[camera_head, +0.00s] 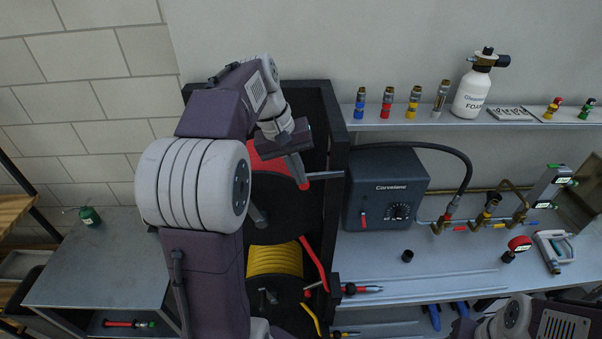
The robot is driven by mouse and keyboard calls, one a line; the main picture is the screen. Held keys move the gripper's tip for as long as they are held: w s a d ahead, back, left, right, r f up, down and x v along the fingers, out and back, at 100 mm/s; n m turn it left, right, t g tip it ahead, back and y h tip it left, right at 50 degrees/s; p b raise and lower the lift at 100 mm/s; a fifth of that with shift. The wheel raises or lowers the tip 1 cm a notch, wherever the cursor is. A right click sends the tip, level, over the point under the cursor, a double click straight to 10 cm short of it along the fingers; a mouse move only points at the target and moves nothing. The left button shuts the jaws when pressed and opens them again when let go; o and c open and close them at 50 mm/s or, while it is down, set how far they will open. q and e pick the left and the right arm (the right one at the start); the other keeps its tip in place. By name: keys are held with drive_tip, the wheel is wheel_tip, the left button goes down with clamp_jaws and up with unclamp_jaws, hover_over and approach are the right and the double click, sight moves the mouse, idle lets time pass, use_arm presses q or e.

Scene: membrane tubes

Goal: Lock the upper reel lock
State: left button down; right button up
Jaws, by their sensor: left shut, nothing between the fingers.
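The upper reel (272,208) holds red hose and sits in a dark frame (334,120), partly covered by my left arm. A short grey rod (325,175), which looks like the upper reel lock, sticks out level at the reel's right side. My left gripper (301,178) points down in front of the reel. Its fingers are shut and empty, with the tips close to the rod's left end. I cannot tell whether they touch. Only part of my right arm shows at the bottom right; its gripper is out of view.
Below is a lower reel with yellow hose (275,260). A dark control box (385,187) stands right of the frame. A shelf (400,123) above carries coloured nozzles and a white foam bottle (472,95). A grey bench (95,265) is at the left.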

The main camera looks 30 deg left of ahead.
use_arm(q)
wheel_tip(320, 180, down, 6)
drive_tip(key=t+h+b, duration=0.2)
drive_tip(key=h+b, duration=0.2)
drive_tip(key=b, duration=0.3)
drive_tip(key=shift+t+h+b, duration=0.3)
drive_tip(key=shift+t+b, duration=0.05)
drive_tip(key=shift+t, duration=0.05)
drive_tip(key=shift+s+f, duration=0.1)
drive_tip(key=shift+f, duration=0.1)
